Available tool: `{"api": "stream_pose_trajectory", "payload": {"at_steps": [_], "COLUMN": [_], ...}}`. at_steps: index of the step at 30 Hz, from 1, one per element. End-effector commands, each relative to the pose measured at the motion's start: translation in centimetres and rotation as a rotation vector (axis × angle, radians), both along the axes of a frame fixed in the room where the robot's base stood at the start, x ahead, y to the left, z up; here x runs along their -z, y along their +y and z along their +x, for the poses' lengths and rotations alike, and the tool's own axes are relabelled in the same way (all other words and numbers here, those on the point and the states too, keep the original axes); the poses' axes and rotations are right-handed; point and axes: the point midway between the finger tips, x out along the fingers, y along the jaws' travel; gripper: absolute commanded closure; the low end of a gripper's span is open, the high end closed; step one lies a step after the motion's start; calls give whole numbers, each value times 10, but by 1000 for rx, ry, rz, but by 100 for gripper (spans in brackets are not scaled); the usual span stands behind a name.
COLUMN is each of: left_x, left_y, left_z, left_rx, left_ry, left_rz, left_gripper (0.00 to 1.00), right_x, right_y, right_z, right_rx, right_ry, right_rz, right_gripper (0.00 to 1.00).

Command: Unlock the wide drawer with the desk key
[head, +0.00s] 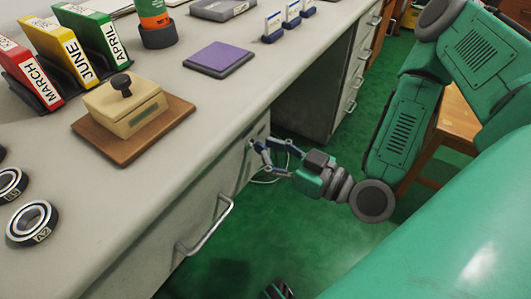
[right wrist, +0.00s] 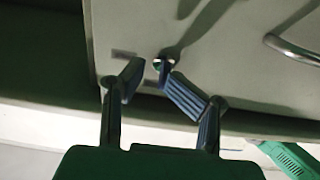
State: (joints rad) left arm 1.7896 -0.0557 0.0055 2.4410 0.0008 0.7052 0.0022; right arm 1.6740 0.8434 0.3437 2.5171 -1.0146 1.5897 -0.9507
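The wide drawer (head: 165,240) is the grey desk front with a bar handle (head: 205,228); it looks shut. Its small round lock (right wrist: 163,61) is near the right end of the front. A small dark blue piece (right wrist: 162,74) stands at the lock, perhaps the desk key; I cannot tell how deep it sits. My right gripper (head: 257,147) is at the lock, below the desk edge. In the right wrist view its fingertips (right wrist: 152,72) are apart, on either side of the dark piece, with a gap at the left finger.
The desktop carries a beige box on a wooden board (head: 125,110), bearing rings (head: 32,222), month binders (head: 75,50) and a purple pad (head: 218,57). Another drawer unit (head: 350,75) stands farther back.

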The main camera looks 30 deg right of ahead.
Motion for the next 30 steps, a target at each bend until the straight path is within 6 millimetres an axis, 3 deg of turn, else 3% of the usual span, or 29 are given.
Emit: {"api": "stream_pose_trajectory", "payload": {"at_steps": [4, 14, 16, 17, 30], "left_x": [9, 9, 9, 9, 9], "left_y": [1, 0, 0, 0, 1], "left_z": [0, 0, 0, 0, 0], "left_rx": [-2, -1, -1, -1, -1], "left_ry": [1, 0, 0, 0, 0], "left_rz": [1, 1, 0, 0, 1], "left_gripper": [60, 60, 60, 60, 60], "right_x": [-2, -1, -1, -1, -2], "right_y": [3, -3, -2, -2, -1], "right_z": [12, 13, 13, 13, 14], "right_rx": [1, 2, 2, 3, 3], "right_ry": [-14, -11, -11, -10, -14], "right_rz": [7, 16, 13, 12, 12], "right_gripper": [73, 73, 98, 100, 100]}}
